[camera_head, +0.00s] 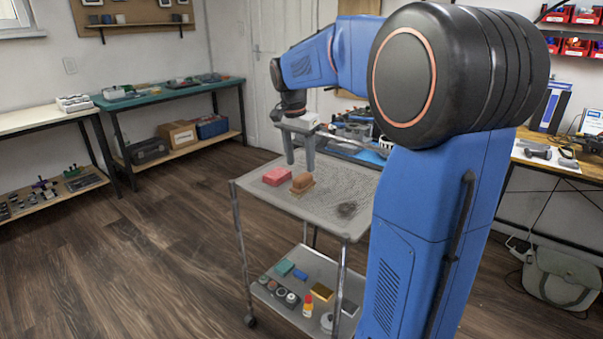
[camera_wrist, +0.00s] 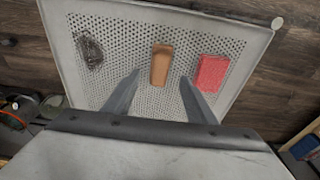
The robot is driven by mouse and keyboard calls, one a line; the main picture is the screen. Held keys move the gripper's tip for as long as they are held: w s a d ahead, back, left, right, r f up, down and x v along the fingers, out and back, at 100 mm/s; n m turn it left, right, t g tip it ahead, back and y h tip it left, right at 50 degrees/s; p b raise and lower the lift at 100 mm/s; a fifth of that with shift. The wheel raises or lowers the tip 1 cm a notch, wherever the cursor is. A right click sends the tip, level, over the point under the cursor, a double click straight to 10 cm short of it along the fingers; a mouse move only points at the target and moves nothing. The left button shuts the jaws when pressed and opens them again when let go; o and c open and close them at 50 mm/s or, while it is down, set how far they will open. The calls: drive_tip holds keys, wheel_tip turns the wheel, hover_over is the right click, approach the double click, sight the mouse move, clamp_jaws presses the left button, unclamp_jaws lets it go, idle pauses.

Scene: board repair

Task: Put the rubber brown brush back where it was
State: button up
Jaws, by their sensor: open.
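The brown brush (camera_head: 302,182) lies on the perforated top of a grey cart (camera_head: 342,224), beside a red block (camera_head: 277,176). In the wrist view the brown brush (camera_wrist: 161,64) lies ahead of and between my two open fingers. My gripper (camera_head: 299,160) is above the cart top, pointing down, with nothing between its fingers. In the wrist view my gripper (camera_wrist: 160,88) has its fingertips spread apart, one toward the red block (camera_wrist: 212,72).
A dark smudge (camera_wrist: 91,52) marks the cart top. A green-topped bench (camera_head: 170,90) stands at the back left. Open floor lies left of the cart.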

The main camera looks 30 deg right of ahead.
sight(298, 179)
wheel_tip(298, 179, up, 4)
drive_tip(key=r, duration=0.1)
drive_tip(key=s+a+f+n+t, duration=0.1)
drive_tip(key=s+a+f+n, duration=0.1)
drive_tip(key=s+a+n, duration=0.45)
drive_tip(key=s+a+f+n+t, duration=0.1)
drive_tip(key=s+a+f, duration=0.2)
drive_tip(key=s, duration=0.7)
drive_tip(key=s+a+f+n+t, duration=0.1)
drive_tip(key=s+a+f+n, duration=0.1)
drive_tip(key=s+f, duration=0.3)
drive_tip(key=s+a+f+n+t+y, duration=0.1)
drive_tip(key=s+a+f+n, duration=0.2)
drive_tip(key=s, duration=0.5)
wheel_tip(298, 179, down, 2)
drive_tip(key=shift+s+f+n+y, duration=0.15)
drive_tip(key=shift+n+y, duration=0.15)
drive_tip(key=shift+n, duration=0.45)
